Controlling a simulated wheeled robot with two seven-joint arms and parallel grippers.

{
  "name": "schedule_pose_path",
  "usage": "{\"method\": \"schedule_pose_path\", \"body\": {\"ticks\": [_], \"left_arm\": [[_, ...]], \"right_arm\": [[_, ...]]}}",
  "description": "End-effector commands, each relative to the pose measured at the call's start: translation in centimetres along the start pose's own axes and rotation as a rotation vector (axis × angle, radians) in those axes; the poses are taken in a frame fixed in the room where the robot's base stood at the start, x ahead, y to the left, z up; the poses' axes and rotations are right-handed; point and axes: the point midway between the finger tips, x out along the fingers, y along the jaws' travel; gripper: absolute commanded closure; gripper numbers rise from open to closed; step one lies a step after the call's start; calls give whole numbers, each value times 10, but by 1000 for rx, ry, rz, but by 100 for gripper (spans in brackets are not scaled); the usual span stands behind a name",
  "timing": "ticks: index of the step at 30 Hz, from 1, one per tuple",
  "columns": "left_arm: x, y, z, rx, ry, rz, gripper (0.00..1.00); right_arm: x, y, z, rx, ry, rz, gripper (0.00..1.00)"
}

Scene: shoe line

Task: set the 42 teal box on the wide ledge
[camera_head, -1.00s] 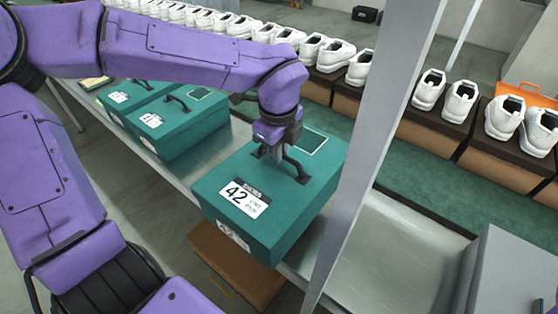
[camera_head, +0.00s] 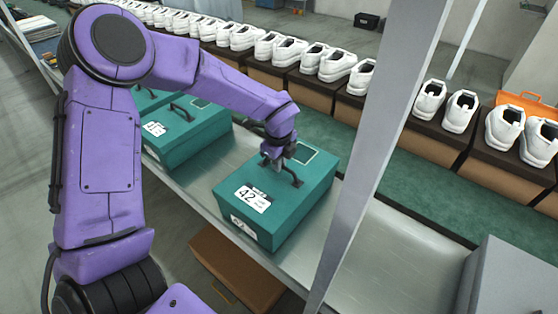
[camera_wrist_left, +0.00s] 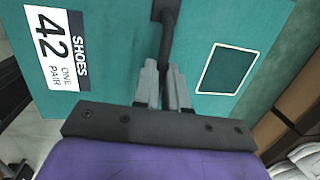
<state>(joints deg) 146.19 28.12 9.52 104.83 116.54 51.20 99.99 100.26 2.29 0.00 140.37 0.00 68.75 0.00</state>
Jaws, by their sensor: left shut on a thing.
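The 42 teal box (camera_head: 290,210) is at the centre of the head view, with a white 42 label and a dark handle on its lid. It is over the grey metal ledge (camera_head: 390,255); whether its base touches the ledge I cannot tell. My left gripper (camera_head: 276,160) is shut on the box's handle from above. The left wrist view shows the fingers (camera_wrist_left: 164,88) around the dark handle (camera_wrist_left: 168,40), with the label beside it. My right gripper is not in view.
Other teal boxes (camera_head: 188,138) stand to the left on the same surface. A grey upright post (camera_head: 375,150) stands just right of the held box. A grey cabinet (camera_head: 505,280) is at the lower right. White shoes on brown boxes line the back. A brown box (camera_head: 235,265) lies below.

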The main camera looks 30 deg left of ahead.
Motion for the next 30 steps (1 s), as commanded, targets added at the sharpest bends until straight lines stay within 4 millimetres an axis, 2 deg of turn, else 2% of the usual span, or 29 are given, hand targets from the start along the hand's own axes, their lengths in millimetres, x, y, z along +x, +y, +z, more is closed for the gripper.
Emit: {"method": "schedule_pose_path", "body": {"ticks": [7, 9, 10, 20, 23, 30], "left_arm": [[2, -1, -1, 1, 1, -5, 100], [4, 1, -1, 1, 1, -1, 72], [4, 1, -1, 1, 1, -1, 62], [0, 0, -1, 0, 1, -2, 62], [-14, 0, -1, -2, 2, -5, 62], [-74, 0, -1, -1, 1, -7, 62]], "right_arm": [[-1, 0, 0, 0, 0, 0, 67], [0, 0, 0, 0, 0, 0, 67], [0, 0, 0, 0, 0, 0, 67], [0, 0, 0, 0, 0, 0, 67], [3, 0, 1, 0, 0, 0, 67], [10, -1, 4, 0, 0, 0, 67]]}}
